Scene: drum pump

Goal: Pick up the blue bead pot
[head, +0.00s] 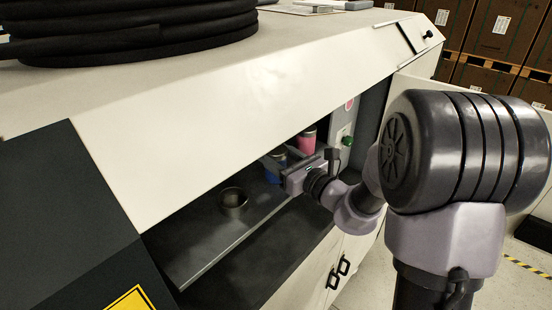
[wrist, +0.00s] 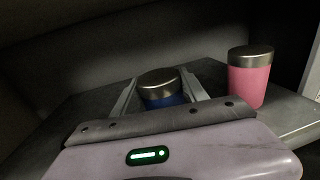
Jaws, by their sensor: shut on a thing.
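The blue bead pot (wrist: 162,91) has a metallic lid and stands between the two fingers of my gripper (wrist: 160,97) in the wrist view. My gripper is shut on it. Its lower part is hidden behind the gripper body. In the head view the blue pot (head: 274,173) shows partly inside the machine's opening, with my gripper (head: 276,163) around it. I cannot tell whether the pot touches the shelf.
A pink pot (wrist: 249,78) with a metallic lid stands to the right of the blue one; it also shows in the head view (head: 307,141). A round metal cup or hole (head: 232,202) is on the dark shelf (head: 205,235) to the left. The machine's cover (head: 215,125) overhangs the shelf.

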